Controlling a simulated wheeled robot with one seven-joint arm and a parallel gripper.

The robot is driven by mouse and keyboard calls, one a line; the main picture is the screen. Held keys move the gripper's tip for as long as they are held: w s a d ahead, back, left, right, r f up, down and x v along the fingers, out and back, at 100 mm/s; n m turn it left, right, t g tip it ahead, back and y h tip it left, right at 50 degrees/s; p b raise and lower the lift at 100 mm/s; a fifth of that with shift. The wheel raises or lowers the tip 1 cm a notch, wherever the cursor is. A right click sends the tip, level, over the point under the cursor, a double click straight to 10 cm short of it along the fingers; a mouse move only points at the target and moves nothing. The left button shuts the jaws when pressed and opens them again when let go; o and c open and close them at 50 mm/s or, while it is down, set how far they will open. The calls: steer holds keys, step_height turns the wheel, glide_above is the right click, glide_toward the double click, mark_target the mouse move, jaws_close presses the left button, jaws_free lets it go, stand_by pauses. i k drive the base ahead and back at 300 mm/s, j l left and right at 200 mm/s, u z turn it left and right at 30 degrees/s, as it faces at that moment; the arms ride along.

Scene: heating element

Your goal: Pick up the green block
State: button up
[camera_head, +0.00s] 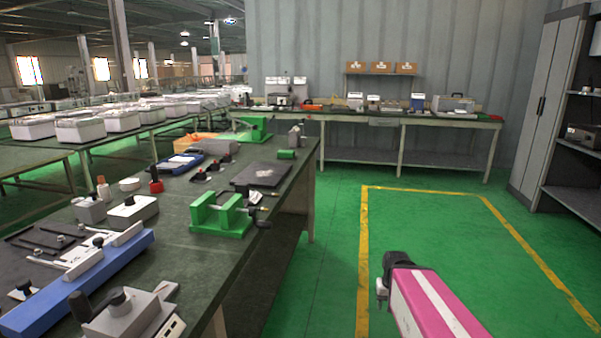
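A small green block (286,154) lies near the far right edge of the dark workbench (172,215), beyond a flat dark plate. A larger green vise-like fixture (222,217) with two upright jaws stands nearer on the same bench. Another green device (253,130) stands at the bench's far end. My pink arm reaches in from the bottom right over the green floor. The dark end of it, with small grey parts, seems to be my gripper (388,279). It is right of the bench and well apart from the small green block. Its fingers cannot be made out.
The flat dark plate (262,174) lies between the vise and the small block. A blue fixture (85,285) and grey clamps crowd the near bench. A long table (420,119) with equipment lines the back wall; a grey cabinet (541,105) stands right. The yellow-marked floor is clear.

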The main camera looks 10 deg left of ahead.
mark_target(280, 154)
steer(key=i+l+u, duration=0.4)
steer(key=i, duration=0.25)
steer(key=i+l+u, duration=0.4)
steer(key=i+l, duration=0.2)
